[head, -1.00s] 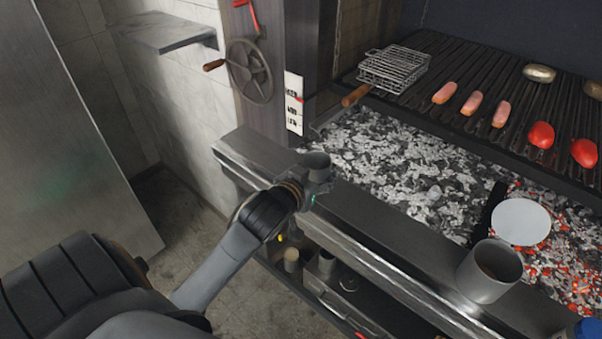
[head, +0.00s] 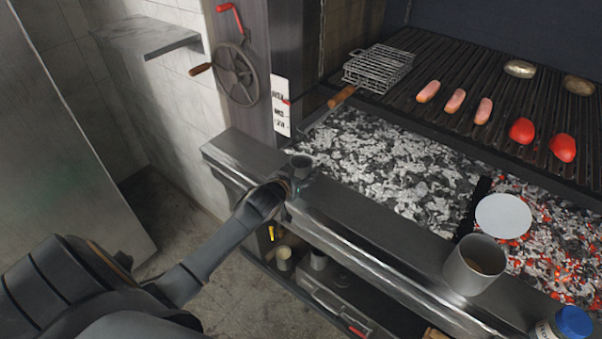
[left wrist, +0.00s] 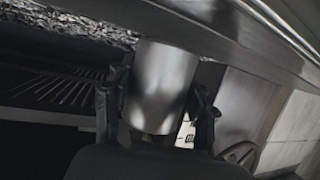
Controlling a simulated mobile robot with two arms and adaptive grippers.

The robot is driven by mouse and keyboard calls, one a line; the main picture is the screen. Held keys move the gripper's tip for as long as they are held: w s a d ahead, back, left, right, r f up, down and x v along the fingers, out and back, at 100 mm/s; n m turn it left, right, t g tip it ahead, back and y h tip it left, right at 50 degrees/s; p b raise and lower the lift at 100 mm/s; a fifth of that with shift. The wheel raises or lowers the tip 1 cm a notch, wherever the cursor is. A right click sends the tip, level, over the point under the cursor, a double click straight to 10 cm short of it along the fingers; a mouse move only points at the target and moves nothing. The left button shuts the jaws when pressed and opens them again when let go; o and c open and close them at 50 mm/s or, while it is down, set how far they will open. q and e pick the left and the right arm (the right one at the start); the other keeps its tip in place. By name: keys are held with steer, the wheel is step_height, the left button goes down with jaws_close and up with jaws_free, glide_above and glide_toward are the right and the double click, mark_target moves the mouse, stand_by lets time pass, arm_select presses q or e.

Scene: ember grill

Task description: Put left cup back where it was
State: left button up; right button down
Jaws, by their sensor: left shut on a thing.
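A small grey metal cup (head: 301,161) is upright in my left gripper (head: 298,181), at the left part of the grill's steel front ledge (head: 345,222). I cannot tell whether its base touches the ledge. In the left wrist view the same cup (left wrist: 160,88) is a shiny cylinder between the two dark fingers of the gripper (left wrist: 156,112), which is shut on it. A larger-looking grey cup (head: 472,272) with brownish contents stands on the ledge further right. My right gripper is not in view.
Grey coals (head: 385,165) lie behind the ledge, glowing red at right near a white disc (head: 503,215). Sausages and red vegetables lie on the grate (head: 455,75). A blue-capped container (head: 573,322) is at lower right. A crank wheel (head: 236,75) is at left.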

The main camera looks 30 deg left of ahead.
arm_select(q)
steer(key=shift+f, duration=0.5)
steer(key=o, duration=1.2)
steer(key=shift+f, duration=0.15)
